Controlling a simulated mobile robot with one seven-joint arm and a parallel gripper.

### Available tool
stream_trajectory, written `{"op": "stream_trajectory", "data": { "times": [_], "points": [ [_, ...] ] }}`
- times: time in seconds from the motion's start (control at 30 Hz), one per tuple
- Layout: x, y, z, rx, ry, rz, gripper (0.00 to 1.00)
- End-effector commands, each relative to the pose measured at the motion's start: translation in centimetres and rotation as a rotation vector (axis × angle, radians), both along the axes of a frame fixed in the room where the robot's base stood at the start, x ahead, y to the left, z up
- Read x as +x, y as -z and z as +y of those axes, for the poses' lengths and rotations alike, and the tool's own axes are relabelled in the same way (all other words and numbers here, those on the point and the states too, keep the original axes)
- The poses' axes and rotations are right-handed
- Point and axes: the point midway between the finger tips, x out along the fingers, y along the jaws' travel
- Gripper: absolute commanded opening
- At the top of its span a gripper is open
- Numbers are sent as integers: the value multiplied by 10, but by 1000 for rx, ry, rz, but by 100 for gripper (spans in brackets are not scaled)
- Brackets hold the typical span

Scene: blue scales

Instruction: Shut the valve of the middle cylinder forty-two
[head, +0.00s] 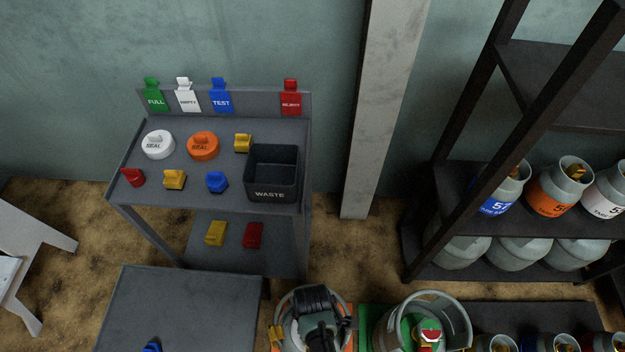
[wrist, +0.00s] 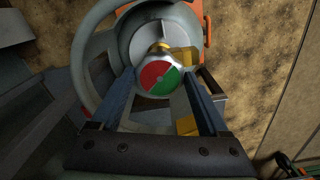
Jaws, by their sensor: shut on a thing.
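A grey cylinder with a round collar (head: 284,312) stands on an orange base at the bottom middle of the head view. My gripper (head: 322,338) reaches down over it and hides most of its top. In the wrist view, the cylinder's collar (wrist: 84,62) curves around a brass valve with a red-and-green knob (wrist: 158,77). The two fingers of my gripper (wrist: 161,88) stand on either side of the knob, shut on it. No number is readable on this cylinder. A second collared cylinder (head: 463,318), with a red-and-green knob (head: 430,336), stands to its right on green.
A bench (head: 125,190) holds seals, coloured caps and a waste bin (head: 273,190). A low grey table (head: 180,300) is left of the held cylinder. Smaller cylinders stand at the lower right, and a dark rack (head: 425,205) of cylinders stands behind them.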

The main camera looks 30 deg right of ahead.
Motion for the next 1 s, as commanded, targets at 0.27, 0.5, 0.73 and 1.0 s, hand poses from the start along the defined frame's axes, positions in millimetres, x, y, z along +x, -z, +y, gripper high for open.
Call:
{"op": "stream_trajectory", "data": {
  "times": [0.27, 0.5, 0.73, 1.0],
  "points": [
    [-1, -2, 0, 0, 262, 4, 23],
    [-1, -2, 1, 0, 490, 4, 23],
    [-1, -1, 1, -1, 708, 4, 23],
    [-1, -1, 1, -1, 965, 5, 23]
  ]
}}
